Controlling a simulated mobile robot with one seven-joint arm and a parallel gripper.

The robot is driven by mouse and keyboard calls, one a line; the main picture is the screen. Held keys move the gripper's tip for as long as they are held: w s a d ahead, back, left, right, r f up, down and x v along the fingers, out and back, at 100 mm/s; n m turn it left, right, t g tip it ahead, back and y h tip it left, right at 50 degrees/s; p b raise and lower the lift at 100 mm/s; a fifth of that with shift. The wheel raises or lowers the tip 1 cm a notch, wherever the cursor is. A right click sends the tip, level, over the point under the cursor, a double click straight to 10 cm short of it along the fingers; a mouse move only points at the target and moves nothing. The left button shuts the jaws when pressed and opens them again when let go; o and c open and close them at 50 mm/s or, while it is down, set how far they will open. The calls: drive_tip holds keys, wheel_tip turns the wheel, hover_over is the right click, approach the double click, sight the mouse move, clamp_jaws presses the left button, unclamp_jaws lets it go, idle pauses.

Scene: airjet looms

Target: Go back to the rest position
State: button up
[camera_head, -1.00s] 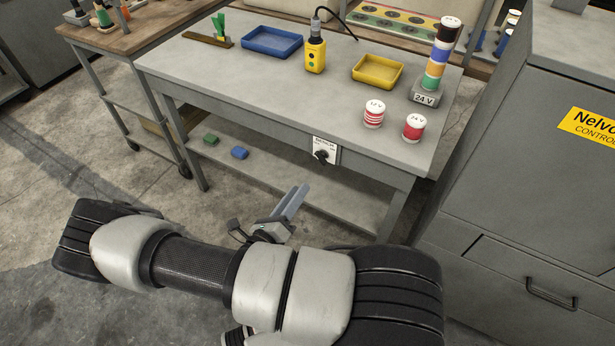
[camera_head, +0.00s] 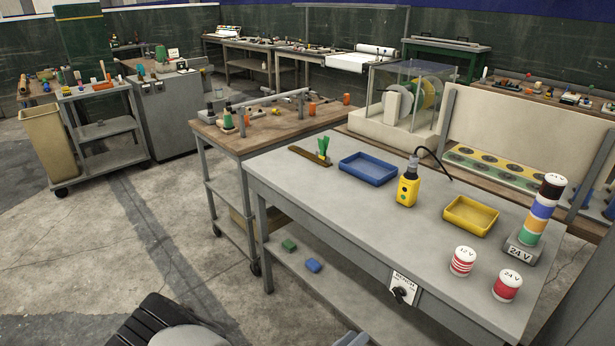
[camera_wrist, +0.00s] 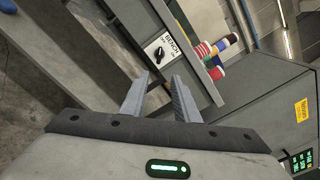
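My gripper (camera_wrist: 160,100) shows in the wrist view with its two grey fingers apart and nothing between them. It is in front of the grey workbench, facing the black rotary switch on its white plate (camera_wrist: 158,47), at a distance I cannot tell. In the head view only a small part of my arm shows at the bottom edge, and the fingers are out of frame. The grey workbench (camera_head: 330,215) stands at the right, with the switch plate (camera_head: 402,288) on its front edge.
On the bench are a blue tray (camera_head: 367,168), a yellow pendant (camera_head: 407,188), a yellow tray (camera_head: 470,215), a stacked light tower (camera_head: 537,215) and two red-and-white spools (camera_head: 463,261). A grey cabinet (camera_wrist: 262,100) stands beside the bench. Floor (camera_head: 110,240) at left is clear.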

drive_tip(key=s+r+m+g+y+p, duration=0.1)
drive_tip(key=s+r+m+y+p, duration=0.3)
drive_tip(key=r+m, duration=0.7)
drive_tip(key=s+r+m+g+y+p, duration=0.2)
drive_tip(key=r+m, duration=1)
drive_tip(key=r, duration=1)
drive_tip(key=s+r+m+g+y+p, duration=0.2)
drive_tip(key=s+r+m+y+p, duration=0.3)
drive_tip(key=r, duration=1.1)
drive_tip(key=m+y+p, duration=0.1)
drive_tip(key=m+y, duration=0.2)
drive_tip(key=m, duration=0.3)
drive_tip(key=shift+s+a+r+m, duration=0.2)
drive_tip(key=shift+s+m, duration=0.1)
